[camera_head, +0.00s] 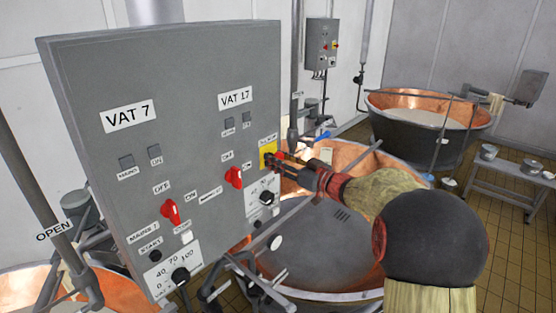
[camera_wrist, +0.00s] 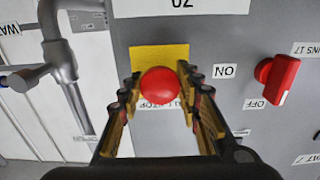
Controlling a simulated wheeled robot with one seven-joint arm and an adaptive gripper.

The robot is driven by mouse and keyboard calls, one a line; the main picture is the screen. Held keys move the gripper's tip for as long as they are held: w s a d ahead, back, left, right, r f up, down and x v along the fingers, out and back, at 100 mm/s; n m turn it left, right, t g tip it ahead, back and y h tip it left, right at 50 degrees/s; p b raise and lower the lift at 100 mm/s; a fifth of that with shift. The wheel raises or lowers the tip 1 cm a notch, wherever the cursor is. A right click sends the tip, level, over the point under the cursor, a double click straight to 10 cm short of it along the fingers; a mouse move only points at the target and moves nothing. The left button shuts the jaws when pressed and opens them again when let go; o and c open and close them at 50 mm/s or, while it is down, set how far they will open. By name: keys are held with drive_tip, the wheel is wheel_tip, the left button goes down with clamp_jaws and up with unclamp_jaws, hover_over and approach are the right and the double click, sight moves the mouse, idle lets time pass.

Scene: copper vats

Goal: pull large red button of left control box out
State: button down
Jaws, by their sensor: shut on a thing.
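The grey control box (camera_head: 85,75) labelled VAT 7 and VAT 17 stands upright at the left of the head view. Its large round red button (camera_wrist: 160,86) sits in front of a yellow plate (camera_wrist: 145,55) in the wrist view. The yellow plate also shows at the box's right edge in the head view (camera_head: 268,147). My gripper (camera_wrist: 159,78) is shut on the red button, with one finger on each side. In the head view, my gripper (camera_head: 277,159) reaches the plate from the right and partly hides the button.
Red rotary switches (camera_head: 170,211) (camera_head: 234,177) and black knobs sit on the same panel, left of and below my gripper. Copper vats (camera_head: 345,155) (camera_head: 420,105) stand behind and right. A smaller control box (camera_head: 322,42) hangs on the back wall. A pipe (camera_wrist: 62,65) runs beside the panel.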

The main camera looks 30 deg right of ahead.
drive_tip(key=shift+s, duration=0.1)
drive_tip(key=shift+s+d, duration=0.25)
drive_tip(key=shift+s, duration=0.35)
drive_tip(key=c, duration=1.7)
unclamp_jaws()
drive_tip(key=shift+f, duration=0.1)
drive_tip(key=shift+o, duration=1.2)
drive_tip(key=shift+s, duration=0.15)
drive_tip(key=shift+o, duration=1)
drive_tip(key=v, duration=1.2)
